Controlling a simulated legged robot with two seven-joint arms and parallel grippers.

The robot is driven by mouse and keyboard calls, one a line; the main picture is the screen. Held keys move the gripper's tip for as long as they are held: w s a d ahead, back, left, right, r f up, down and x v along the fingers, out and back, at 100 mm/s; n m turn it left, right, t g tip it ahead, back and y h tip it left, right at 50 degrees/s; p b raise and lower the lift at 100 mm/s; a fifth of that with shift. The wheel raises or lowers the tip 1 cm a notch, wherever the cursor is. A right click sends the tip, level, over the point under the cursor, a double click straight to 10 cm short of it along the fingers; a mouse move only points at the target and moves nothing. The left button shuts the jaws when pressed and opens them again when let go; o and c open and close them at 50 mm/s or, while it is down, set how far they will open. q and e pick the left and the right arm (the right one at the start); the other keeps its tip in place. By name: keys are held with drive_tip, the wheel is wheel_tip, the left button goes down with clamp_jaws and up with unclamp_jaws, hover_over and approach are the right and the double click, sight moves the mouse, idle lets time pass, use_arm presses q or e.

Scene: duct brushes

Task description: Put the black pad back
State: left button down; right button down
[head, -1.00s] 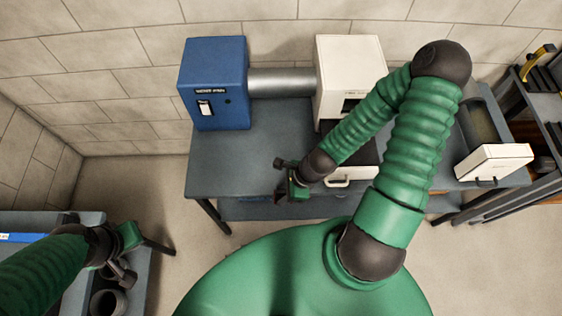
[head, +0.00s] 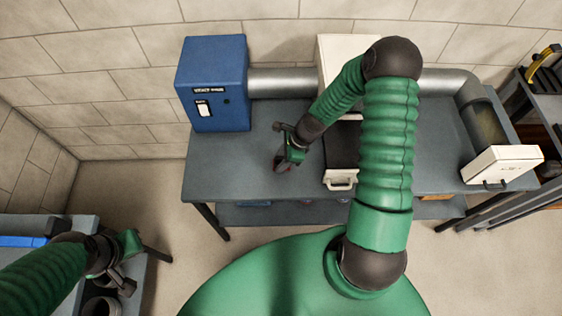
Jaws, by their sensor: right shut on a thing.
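My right gripper (head: 283,163) is above the grey bench, left of the white box's pulled-out drawer. It is shut on a small dark thing with a reddish edge, mostly hidden by the jaws; I cannot tell if this is the black pad. The drawer (head: 340,181) has a white front with a handle. A flat black surface (head: 341,150) shows behind that front; I cannot tell whether it is a pad or the drawer's floor. My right arm hides part of the white box (head: 335,55). My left gripper (head: 128,262) is at lower left, its jaws unclear.
A blue box (head: 213,85) joins the white box by a metal duct (head: 280,82). At right, the duct bends down near a white handled front (head: 503,165). A dark rack (head: 540,90) stands beyond. The bench (head: 225,165) is clear at left.

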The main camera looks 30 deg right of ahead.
drive_tip(key=c, duration=0.8)
unclamp_jaws()
drive_tip(key=shift+c, duration=0.2)
